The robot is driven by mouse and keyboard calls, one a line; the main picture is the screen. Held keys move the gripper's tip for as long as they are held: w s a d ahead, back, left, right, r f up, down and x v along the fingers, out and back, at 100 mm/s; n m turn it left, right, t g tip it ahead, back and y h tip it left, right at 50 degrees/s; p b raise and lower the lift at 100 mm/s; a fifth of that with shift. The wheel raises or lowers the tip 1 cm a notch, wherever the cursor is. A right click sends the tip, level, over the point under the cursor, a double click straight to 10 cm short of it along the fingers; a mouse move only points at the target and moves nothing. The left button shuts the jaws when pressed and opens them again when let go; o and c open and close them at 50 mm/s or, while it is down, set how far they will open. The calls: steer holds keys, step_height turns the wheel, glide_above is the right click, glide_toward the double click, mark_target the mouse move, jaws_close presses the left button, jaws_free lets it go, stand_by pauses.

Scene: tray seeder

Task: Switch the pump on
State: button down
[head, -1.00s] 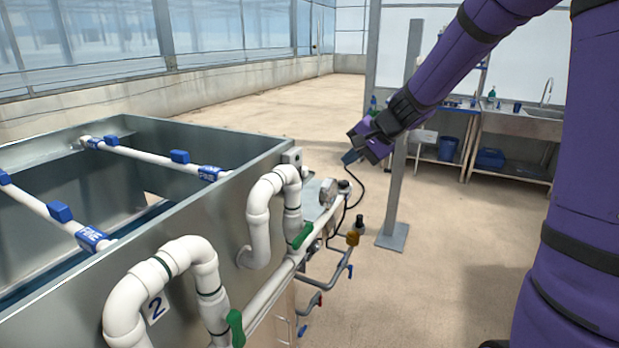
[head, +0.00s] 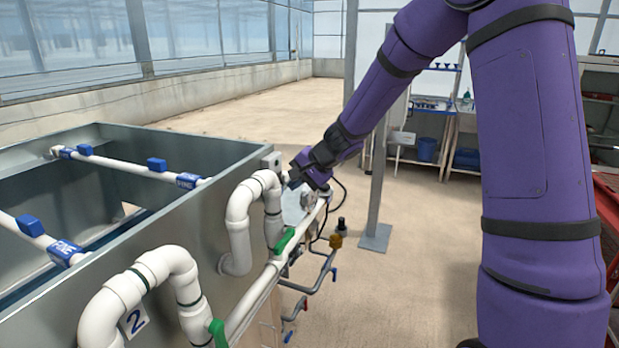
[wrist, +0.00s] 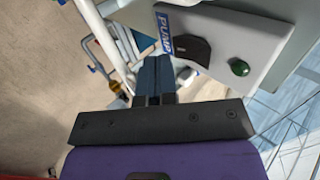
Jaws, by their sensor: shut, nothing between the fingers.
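The pump switch box (wrist: 225,45) is a pale grey box with a blue PUMP label. It carries a black rocker switch (wrist: 192,50) and a round green lamp (wrist: 240,68). I cannot tell whether the lamp is lit. In the head view the switch box (head: 272,162) sits at the tank's top right corner. My gripper (wrist: 154,62) is shut and empty, its fingertips just left of the rocker in the wrist view. In the head view my gripper (head: 291,180) is close beside the box. I cannot tell whether it touches.
The metal tank (head: 215,215) fills the left, with white pipes (head: 240,205) and green-handled valves (head: 284,240) on its side. A grey post (head: 377,190) stands on the floor behind my arm. The floor between them is open.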

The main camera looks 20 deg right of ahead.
steer(key=shift+w+a+f, duration=0.1)
steer(key=shift+w+a, duration=0.55)
steer(key=shift+w, duration=0.05)
steer(key=shift+w+a+f, duration=0.1)
steer(key=shift+w, duration=0.05)
steer(key=shift+r, duration=0.2)
steer(key=shift+r, duration=0.65)
